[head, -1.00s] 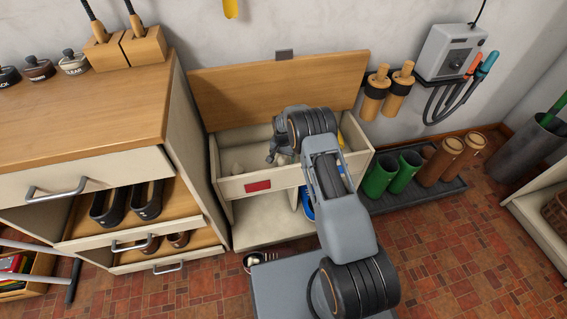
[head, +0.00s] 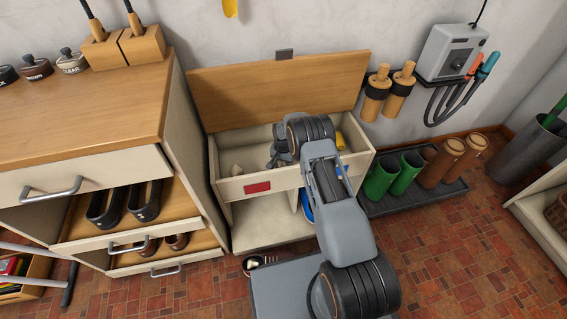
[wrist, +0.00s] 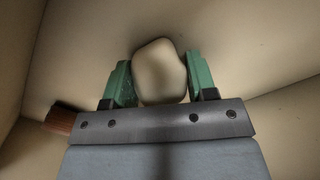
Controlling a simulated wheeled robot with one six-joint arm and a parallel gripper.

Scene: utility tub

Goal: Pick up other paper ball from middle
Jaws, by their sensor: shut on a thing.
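A pale beige, rounded paper ball (wrist: 158,72) sits between the two green fingers of my gripper (wrist: 160,80) in the wrist view, and the fingers are shut on it. In the head view my gripper (head: 279,156) is down inside the open cream tub (head: 225,190), near its middle. The held ball is mostly hidden there by the gripper and arm. Another small pale lump (head: 237,169), perhaps a paper ball, lies in the tub's left part.
The tub's wooden lid (head: 270,90) stands open behind. A yellow object (head: 340,141) lies in the tub's right part. A brown piece (wrist: 62,121) shows beside my gripper. The tub's walls surround my gripper closely. A wooden-topped cabinet (head: 90,110) stands left; green boots (head: 382,176) stand right.

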